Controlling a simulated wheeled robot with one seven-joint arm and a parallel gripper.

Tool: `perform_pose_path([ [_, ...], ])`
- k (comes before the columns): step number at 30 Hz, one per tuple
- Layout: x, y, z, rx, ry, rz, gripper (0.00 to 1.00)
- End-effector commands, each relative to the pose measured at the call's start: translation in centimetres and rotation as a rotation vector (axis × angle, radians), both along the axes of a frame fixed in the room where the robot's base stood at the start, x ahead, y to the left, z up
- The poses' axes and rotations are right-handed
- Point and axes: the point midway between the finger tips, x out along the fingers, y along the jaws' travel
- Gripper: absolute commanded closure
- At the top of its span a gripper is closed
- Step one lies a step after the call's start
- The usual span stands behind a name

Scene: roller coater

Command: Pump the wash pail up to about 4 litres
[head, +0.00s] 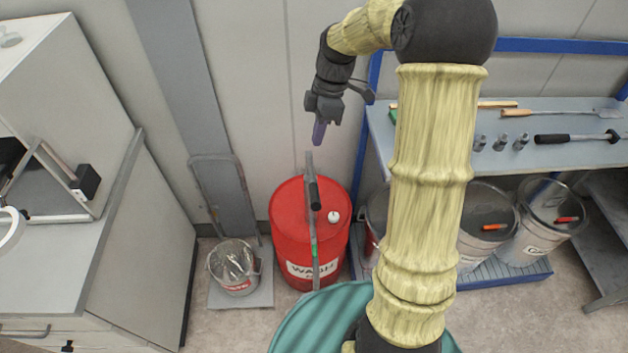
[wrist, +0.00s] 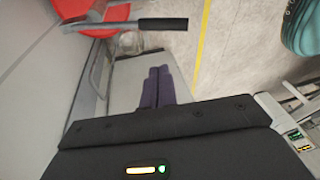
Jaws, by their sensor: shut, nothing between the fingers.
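A red drum (head: 290,215) labelled "WASH" stands against the wall; part of it shows in the wrist view (wrist: 90,8). A pump handle (head: 314,192) with a black grip rises over its top; the grip also shows in the wrist view (wrist: 162,23). My gripper (head: 319,142) is above the drum, apart from the handle. Its purple fingers are together and empty in the wrist view (wrist: 158,88).
A grey post (head: 226,200) stands behind the pail's plate (head: 225,302). A cabinet (head: 150,220) is at left. At right, a bench (head: 560,152) holds tools, with several pails (head: 538,240) below. Bare floor lies in front of the pail.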

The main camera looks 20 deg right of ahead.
Motion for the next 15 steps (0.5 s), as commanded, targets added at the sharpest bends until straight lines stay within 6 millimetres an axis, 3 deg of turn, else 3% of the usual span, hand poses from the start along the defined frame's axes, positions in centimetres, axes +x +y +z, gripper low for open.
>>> perform_pose_path([
  [10, -0.1, 0.1, -0.3, -0.001, 0.002, -0.002, 1.0],
  [15, -0.3, 0.5, -1.7, 0.0, 0.005, -0.001, 1.0],
])
